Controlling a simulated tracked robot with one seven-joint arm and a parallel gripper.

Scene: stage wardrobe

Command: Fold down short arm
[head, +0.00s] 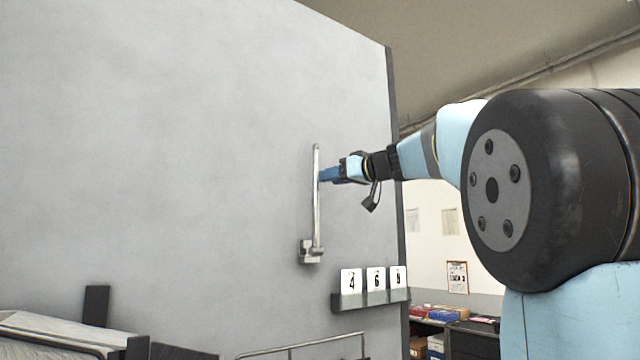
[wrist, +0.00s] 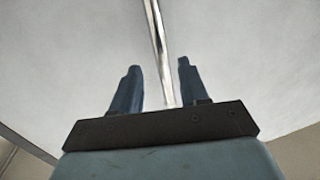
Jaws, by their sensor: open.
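The short arm (head: 316,205) is a slim metal bar standing upright against the grey wall panel, joined at its lower end to a small bracket (head: 310,252). My gripper (head: 326,174) is at the bar's upper half, on its right side in the head view. In the wrist view the bar (wrist: 157,38) runs down between the two blue fingers of my gripper (wrist: 157,75). The fingers are apart, with a gap on each side of the bar. The wrist view does not clearly show how deep the bar sits between them.
The grey panel (head: 180,130) fills the left and ends at a dark edge (head: 392,130). A metal rail (head: 300,346) and dark furniture stand low in front. Shelves with boxes (head: 447,314) are beyond.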

